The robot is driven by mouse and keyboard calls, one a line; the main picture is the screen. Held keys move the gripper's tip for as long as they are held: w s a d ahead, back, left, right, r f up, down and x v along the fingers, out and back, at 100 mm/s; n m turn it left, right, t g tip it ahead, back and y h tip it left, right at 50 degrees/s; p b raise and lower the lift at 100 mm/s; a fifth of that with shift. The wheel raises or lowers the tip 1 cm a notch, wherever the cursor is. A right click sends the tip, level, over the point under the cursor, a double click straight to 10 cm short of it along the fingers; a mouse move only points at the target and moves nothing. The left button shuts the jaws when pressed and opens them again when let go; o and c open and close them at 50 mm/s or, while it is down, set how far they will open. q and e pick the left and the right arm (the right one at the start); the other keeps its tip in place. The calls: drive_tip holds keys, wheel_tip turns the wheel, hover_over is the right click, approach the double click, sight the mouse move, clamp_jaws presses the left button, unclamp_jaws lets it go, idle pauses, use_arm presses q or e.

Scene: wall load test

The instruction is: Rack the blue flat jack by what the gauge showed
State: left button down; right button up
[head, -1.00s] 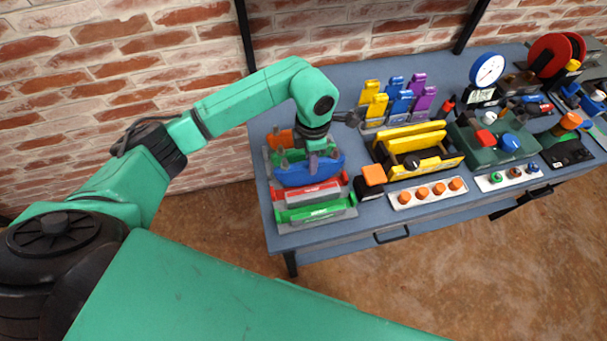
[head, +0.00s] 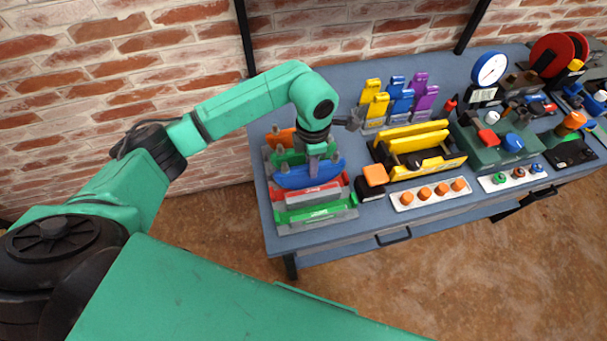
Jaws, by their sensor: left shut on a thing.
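The blue flat jack (head: 300,177) is a curved blue plate at the left end of the bench, over a rack with red and green bars. My left gripper (head: 318,163) points down and is shut on the blue flat jack near its right half. I cannot tell whether the jack's underside touches the rack. The red bar (head: 312,193) and the green bar (head: 310,211) lie in front of it, and another green part and an orange part (head: 283,138) show behind. A round blue-rimmed gauge (head: 490,69) stands at the back right. My right gripper is not in view.
A yellow toolbox (head: 428,162) and an orange-topped block (head: 375,175) stand right of the rack. Yellow, blue and purple holders (head: 400,99) are behind. A strip of orange knobs (head: 410,199) lies along the front edge. Further right is a green pump-like box (head: 500,143).

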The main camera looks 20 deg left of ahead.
use_arm(q)
drive_tip(key=shift+f+b, duration=0.55)
drive_tip(key=shift+f, duration=0.05)
drive_tip(key=shift+f, duration=0.25)
drive_tip(key=shift+c, duration=1.1)
unclamp_jaws()
drive_tip(key=shift+r+p, duration=2.2)
drive_tip(key=shift+r, duration=1.85)
drive_tip(key=shift+f, duration=0.1)
